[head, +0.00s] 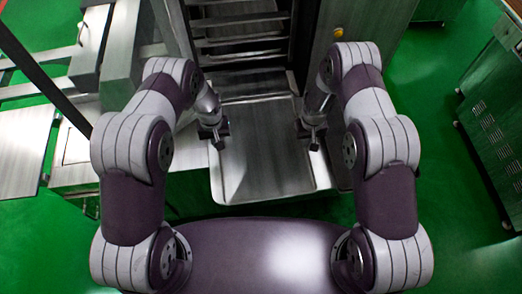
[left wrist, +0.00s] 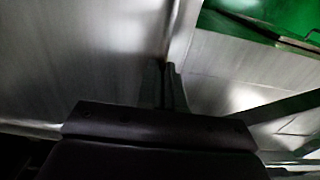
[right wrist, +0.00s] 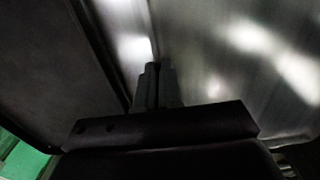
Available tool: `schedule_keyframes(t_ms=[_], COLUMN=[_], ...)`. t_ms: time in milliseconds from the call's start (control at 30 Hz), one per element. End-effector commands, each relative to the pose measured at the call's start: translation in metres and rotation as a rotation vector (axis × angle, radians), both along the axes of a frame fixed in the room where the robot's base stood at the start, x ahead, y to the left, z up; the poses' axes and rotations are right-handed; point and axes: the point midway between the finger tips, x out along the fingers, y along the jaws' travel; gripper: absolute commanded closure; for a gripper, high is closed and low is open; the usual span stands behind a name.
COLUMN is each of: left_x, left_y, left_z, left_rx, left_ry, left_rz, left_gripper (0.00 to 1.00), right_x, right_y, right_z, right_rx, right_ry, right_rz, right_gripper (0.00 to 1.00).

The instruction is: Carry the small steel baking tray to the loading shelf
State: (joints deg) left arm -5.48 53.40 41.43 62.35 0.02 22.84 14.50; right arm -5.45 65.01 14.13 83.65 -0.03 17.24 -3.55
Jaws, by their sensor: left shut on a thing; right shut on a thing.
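The small steel baking tray (head: 268,150) is in front of me in the head view, between my two arms, with its near edge toward my body. My left gripper (head: 219,142) is shut on the tray's left rim, and my right gripper (head: 312,142) is shut on its right rim. The tray's metal also fills much of the left wrist view (left wrist: 80,60) and the right wrist view (right wrist: 230,60). The tray looks empty. The rack with several shelves (head: 240,42) stands straight ahead, at the tray's far end. I cannot tell whether the tray's far end rests on a shelf.
A steel machine with tables (head: 75,180) stands at the left. A tall steel cabinet side (head: 350,25) borders the rack on the right. A vented steel cabinet (head: 490,130) stands at the far right. Green floor (head: 435,100) is clear between them.

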Motion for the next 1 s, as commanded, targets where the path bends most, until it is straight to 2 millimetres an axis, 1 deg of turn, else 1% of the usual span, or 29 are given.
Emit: schedule_keyframes(t_ms=[200, 367, 567, 833, 867, 900, 933, 1000], left_x=[0.001, 0.0, 0.001, 0.001, 0.001, 0.0, 0.0, 0.0], left_y=[0.0, 0.0, 0.0, 0.0, 0.0, 0.0, 0.0, 0.0], left_z=[0.001, -0.004, -0.022, -0.056, -0.048, -0.047, -0.047, -0.047], left_rx=[0.0, 0.0, 0.0, 0.0, 0.0, 0.0, 0.0, 0.0], left_ry=[-0.001, -0.001, -0.001, -0.001, -0.001, -0.001, 0.0, 0.0], left_rz=[0.0, 0.0, 0.0, 0.0, 0.0, 0.0, 0.0, 0.0], left_gripper=[1.0, 1.0, 1.0, 1.0, 0.84, 0.71, 0.68, 0.68], right_x=[0.001, 0.0, 0.001, 0.001, 0.001, 0.001, 0.0, 0.0], right_y=[0.0, 0.0, 0.0, 0.0, 0.0, 0.0, 0.0, 0.0], right_z=[0.001, -0.004, -0.022, -0.056, -0.048, -0.047, -0.047, -0.047], right_rx=[0.0, 0.0, 0.0, 0.0, 0.0, 0.0, 0.0, 0.0], right_ry=[-0.001, -0.001, -0.001, -0.001, -0.001, -0.001, -0.001, -0.001], right_rz=[0.0, 0.0, 0.0, 0.0, 0.0, 0.0, 0.0, 0.0], right_gripper=[1.0, 1.0, 1.0, 1.0, 0.84, 0.71, 0.68, 0.68])
